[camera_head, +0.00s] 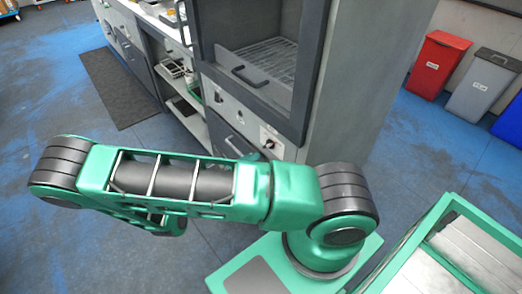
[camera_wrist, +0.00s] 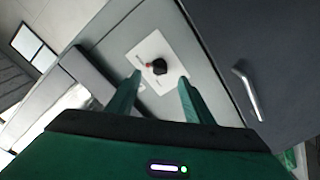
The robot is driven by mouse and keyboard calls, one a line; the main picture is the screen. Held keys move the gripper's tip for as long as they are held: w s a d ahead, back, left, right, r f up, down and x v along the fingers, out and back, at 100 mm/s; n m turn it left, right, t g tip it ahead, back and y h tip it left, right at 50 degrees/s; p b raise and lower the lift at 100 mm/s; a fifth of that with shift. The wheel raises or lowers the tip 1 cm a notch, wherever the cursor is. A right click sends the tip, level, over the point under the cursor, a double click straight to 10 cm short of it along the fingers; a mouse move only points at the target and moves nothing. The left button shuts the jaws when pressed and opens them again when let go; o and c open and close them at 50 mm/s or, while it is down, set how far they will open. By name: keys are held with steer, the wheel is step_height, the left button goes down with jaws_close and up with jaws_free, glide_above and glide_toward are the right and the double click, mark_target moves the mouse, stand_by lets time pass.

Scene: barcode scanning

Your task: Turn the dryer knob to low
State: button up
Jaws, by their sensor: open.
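The dryer (camera_head: 305,75) is a grey cabinet with a glass front and a rack inside, right of centre in the head view. Its knob (camera_head: 269,143) is on a small white plate low on the front panel. In the wrist view the knob (camera_wrist: 159,66) is black with a red mark, on a white plate (camera_wrist: 147,56) with print too small to read. My gripper (camera_wrist: 158,84) is open, its two green fingers pointing at the panel. The knob shows beyond and between the fingertips; I cannot tell whether they touch it. In the head view my gripper is hidden behind my green arm.
A dark handle (camera_head: 251,76) sits on the dryer door, and a metal handle (camera_wrist: 246,92) on the panel right of the knob. A counter with open shelves (camera_head: 190,110) stands to the left. Red (camera_head: 437,65) and grey (camera_head: 484,82) bins stand at the right. Blue floor (camera_head: 50,100) is clear at left.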

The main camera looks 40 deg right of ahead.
mark_target(268, 145)
steer(key=d, duration=0.7)
steer(key=shift+w, duration=0.1)
steer(key=c, duration=1)
